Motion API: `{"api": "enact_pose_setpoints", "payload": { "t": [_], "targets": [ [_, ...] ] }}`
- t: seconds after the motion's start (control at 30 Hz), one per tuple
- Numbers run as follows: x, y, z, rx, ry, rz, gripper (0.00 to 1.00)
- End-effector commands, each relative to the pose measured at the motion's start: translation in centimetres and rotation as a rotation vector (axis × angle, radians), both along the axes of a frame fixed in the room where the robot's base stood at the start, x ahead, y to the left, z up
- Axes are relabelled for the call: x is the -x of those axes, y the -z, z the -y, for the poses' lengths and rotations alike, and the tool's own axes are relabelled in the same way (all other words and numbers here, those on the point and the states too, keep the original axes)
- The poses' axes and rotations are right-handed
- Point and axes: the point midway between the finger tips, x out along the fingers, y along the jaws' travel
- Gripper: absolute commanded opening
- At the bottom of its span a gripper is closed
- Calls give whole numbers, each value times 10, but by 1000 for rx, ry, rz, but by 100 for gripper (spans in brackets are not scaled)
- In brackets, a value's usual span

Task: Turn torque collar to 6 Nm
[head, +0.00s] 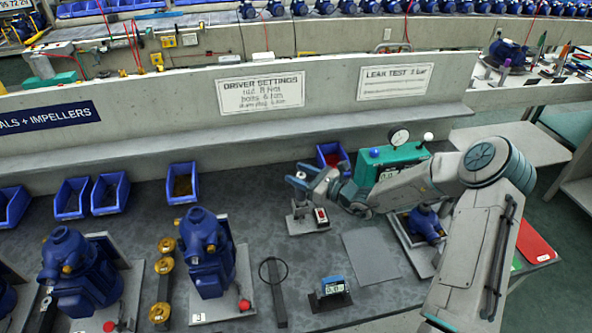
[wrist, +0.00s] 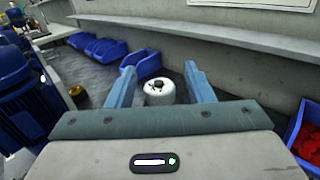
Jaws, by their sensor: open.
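A white, round-topped cylinder with a dark knob (wrist: 160,92) shows in the wrist view; it may be the driver with the torque collar, but no scale can be read. It seems to be the upright piece (head: 299,208) on a small grey base with a red switch in the head view. My gripper (head: 306,176) is at the top of this piece. Its two blue fingers stand apart, one on each side of the cylinder in the wrist view (wrist: 160,82). I cannot tell whether they touch it.
A driver settings sign (head: 260,94) hangs on the wall. A green gauge box (head: 390,160) stands behind my arm. A small digital display (head: 332,290) and a grey mat (head: 370,256) lie in front. Blue pumps (head: 207,255) stand left, blue bins (head: 182,184) behind.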

Motion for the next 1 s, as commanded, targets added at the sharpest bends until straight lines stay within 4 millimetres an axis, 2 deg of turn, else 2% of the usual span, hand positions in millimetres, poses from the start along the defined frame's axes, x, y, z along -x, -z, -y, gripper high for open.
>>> {"api": "enact_pose_setpoints", "payload": {
  "t": [0.2, 0.47, 0.63, 1.0],
  "targets": [
    [-7, 0, -14, 1, -1, 0, 47],
    [-7, 0, -14, 1, -1, 0, 47],
    [-7, 0, -14, 1, -1, 0, 3],
    [-8, 1, -14, 2, -34, 2, 2]
  ]
}}
